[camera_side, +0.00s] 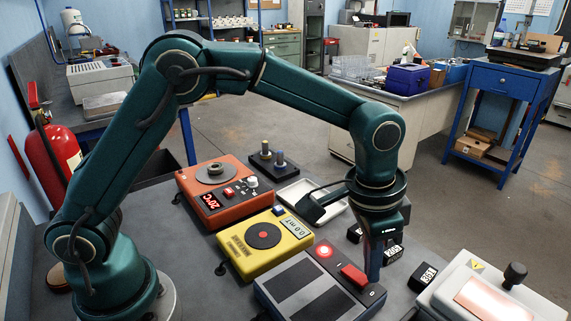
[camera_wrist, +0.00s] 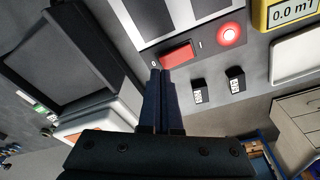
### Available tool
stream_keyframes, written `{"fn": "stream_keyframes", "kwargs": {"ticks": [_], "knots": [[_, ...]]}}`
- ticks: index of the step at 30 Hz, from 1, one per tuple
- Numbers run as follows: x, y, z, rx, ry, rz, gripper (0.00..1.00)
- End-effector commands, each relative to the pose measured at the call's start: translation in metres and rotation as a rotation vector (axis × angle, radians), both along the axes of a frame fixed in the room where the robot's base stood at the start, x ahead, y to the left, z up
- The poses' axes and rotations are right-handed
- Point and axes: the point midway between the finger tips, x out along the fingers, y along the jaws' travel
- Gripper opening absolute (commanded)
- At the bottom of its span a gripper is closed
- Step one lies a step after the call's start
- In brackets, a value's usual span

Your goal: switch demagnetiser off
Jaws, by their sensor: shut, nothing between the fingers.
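The demagnetiser (camera_side: 318,291) is a flat grey box with two dark bands on its top, at the front centre of the side view. Its round lamp (camera_side: 324,251) glows red; the lit lamp (camera_wrist: 229,34) also shows in the wrist view. A red rocker switch (camera_side: 355,275) lies on its right part, between "0" and "I" marks in the wrist view. My gripper (camera_side: 373,279) points down, shut and empty, beside the rocker. In the wrist view my fingertips (camera_wrist: 157,71) are at the rocker's "0" end. I cannot tell whether they touch it.
A yellow meter (camera_side: 262,240) reading 0.0 mT stands left of the demagnetiser, with an orange hotplate (camera_side: 226,194) behind it. Small black numbered blocks (camera_side: 421,277) lie close on the right. A pale device with a black knob (camera_side: 492,293) stands at the front right.

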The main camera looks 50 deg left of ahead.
Motion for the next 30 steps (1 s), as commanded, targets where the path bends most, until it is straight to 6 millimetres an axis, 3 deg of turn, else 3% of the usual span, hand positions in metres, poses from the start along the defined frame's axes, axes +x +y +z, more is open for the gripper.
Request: {"fn": "stream_keyframes", "kwargs": {"ticks": [30], "knots": [[0.0, 0.0, -0.015, 0.001, 0.001, 0.0, 0.0]]}}
